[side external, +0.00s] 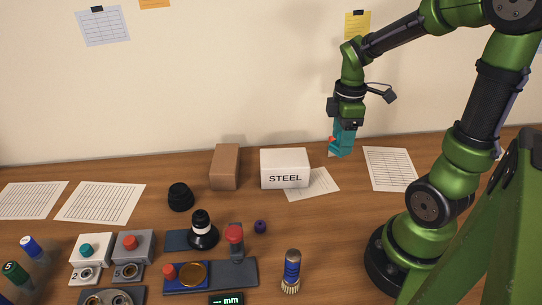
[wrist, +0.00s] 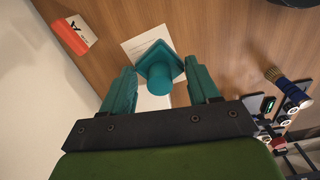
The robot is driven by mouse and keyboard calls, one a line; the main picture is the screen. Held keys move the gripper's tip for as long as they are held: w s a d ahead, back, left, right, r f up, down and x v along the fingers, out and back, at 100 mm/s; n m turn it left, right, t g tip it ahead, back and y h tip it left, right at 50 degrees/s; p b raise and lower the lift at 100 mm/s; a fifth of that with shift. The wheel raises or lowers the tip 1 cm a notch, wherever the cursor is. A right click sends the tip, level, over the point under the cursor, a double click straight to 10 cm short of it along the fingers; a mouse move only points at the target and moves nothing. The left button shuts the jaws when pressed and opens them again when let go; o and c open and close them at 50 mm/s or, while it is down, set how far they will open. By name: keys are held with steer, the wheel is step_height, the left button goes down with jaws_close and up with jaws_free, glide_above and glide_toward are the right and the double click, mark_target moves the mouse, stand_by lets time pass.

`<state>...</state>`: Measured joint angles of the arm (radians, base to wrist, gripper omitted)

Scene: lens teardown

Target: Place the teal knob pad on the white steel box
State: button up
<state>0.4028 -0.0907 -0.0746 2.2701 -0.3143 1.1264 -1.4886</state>
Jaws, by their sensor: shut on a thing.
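The teal knob pad (wrist: 160,68), a square plate with a round knob, sits between the fingertips of my gripper (wrist: 160,72) in the wrist view. My gripper is shut on it. In the side view my gripper (side external: 342,143) points down, low near the back of the table, to the right of the white steel box; its teal fingers blend with the pad. I cannot tell whether the pad touches the table. The white steel box (side external: 285,169), marked STEEL, stands at the back middle with a clear top. I cannot make it out in the wrist view.
A red-and-white block (wrist: 70,36) lies close by my gripper. A brown box (side external: 225,166) stands left of the steel box. Papers (side external: 390,169) lie flat nearby. Lens parts, fixtures and a brush (side external: 291,271) fill the front. The wall is just behind.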

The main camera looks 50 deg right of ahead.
steer(key=s+a+n, duration=0.2)
steer(key=a+n, duration=0.1)
steer(key=a, duration=0.5)
glide_above(284, 157)
steer(key=shift+s+a+f, duration=0.1)
steer(key=shift+s+f, duration=0.35)
steer(key=shift+f, duration=0.15)
steer(key=shift+w+f, duration=0.2)
steer(key=shift+f, duration=0.7)
steer(key=shift+w+f, duration=0.2)
steer(key=shift+f, duration=0.7)
steer(key=shift+f, duration=0.1)
steer(key=o, duration=1)
steer(key=shift+o, duration=0.2)
